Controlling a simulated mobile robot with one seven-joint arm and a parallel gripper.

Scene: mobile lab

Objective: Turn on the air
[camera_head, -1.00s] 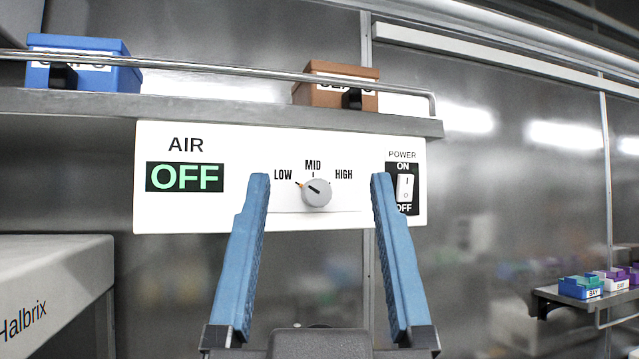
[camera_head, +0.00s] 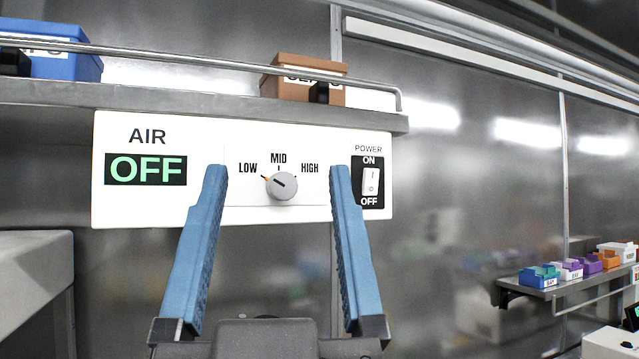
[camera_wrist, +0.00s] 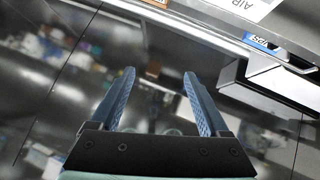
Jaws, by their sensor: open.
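The white air panel (camera_head: 210,205) is on the wall under a shelf. Its display (camera_head: 146,169) reads OFF in green. A round grey knob (camera_head: 281,186) has its pointer toward LOW. The power switch (camera_head: 371,182), a white rocker on a black plate, is at the panel's right end between ON and OFF labels. My gripper (camera_head: 277,172) is open and empty, its blue fingers spread in front of the panel, the right fingertip just left of the switch in the picture. In the wrist view, my gripper (camera_wrist: 159,75) is open, and a panel corner (camera_wrist: 250,7) shows at the top.
A metal shelf (camera_head: 230,112) with a rail (camera_head: 200,60) runs above the panel, holding a blue box (camera_head: 68,66) and a brown box (camera_head: 300,90). A white machine (camera_head: 35,275) stands at lower left. A small shelf (camera_head: 535,293) with coloured boxes is at right.

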